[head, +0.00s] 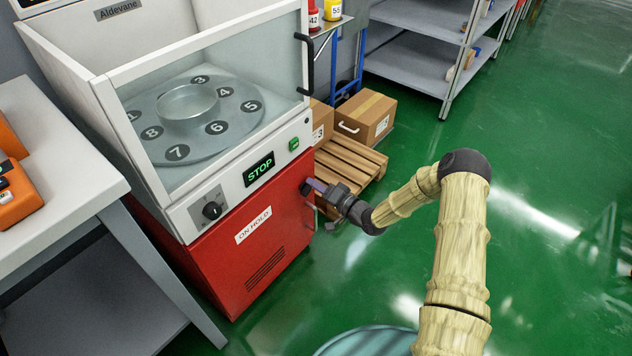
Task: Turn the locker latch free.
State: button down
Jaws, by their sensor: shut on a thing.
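The red locker (262,262) is the lower part of the white machine and bears a label reading "ON HOLD" (253,225). My gripper (313,186) is at the upper right of the locker's red front, shut on the latch there. The gripper largely covers the latch, so its shape and how far it is turned cannot be told. A thin handle (315,216) shows just below the gripper at the door's right edge. The locker door looks closed.
Above the locker are a black knob (212,210), a "STOP" display (259,169) and a glass-fronted chamber with a numbered turntable (228,134). A pallet (350,160) with cartons (367,117) stands behind my gripper. A grey table (60,150) is at left. Green floor at right is clear.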

jog(key=m, duration=0.2)
jog(key=f+m, duration=0.1)
jog(key=m, duration=0.2)
jog(key=shift+s+a+f+m+p, duration=0.3)
jog(key=shift+s+a, duration=0.05)
dwell(0.3)
jog(key=c, duration=1.4)
grip_release()
jog(key=shift+c, duration=0.2)
jog(key=shift+w+d+r, duration=0.15)
jog(key=shift+w+d, duration=0.05)
jog(key=shift+d, duration=0.05)
jog(key=p+v, duration=0.4)
jog(key=v, duration=1.3)
jog(key=shift+s, duration=0.2)
jog(key=shift+d, duration=0.1)
